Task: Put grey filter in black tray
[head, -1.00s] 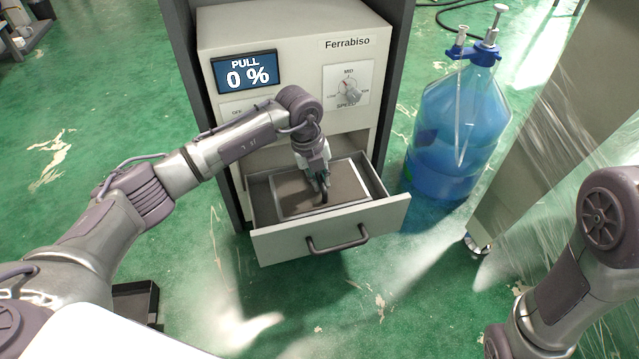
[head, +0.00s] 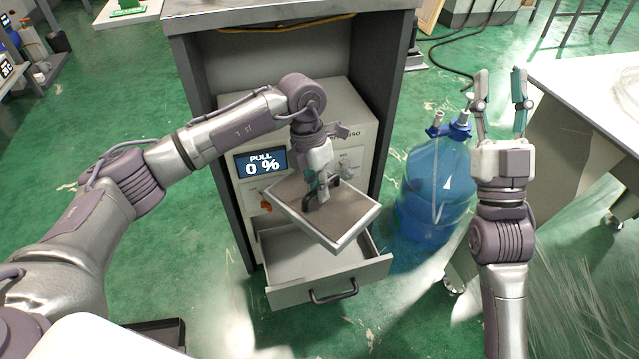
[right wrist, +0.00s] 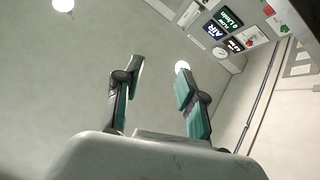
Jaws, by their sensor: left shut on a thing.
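The grey filter (head: 345,217) is a flat square panel with a pale frame and a dark handle on top. My left gripper (head: 318,196) is shut on its handle and holds it tilted above the open drawer (head: 310,255) of the machine. The drawer looks empty where it shows; the filter hides part of it. A black tray (head: 160,334) shows in part at the bottom left of the head view, on the floor. My right gripper (head: 500,100) is raised on the right, fingers up, open and empty; the right wrist view shows its parted fingers (right wrist: 158,95) too.
A white-topped table (head: 590,85) is at the far right.

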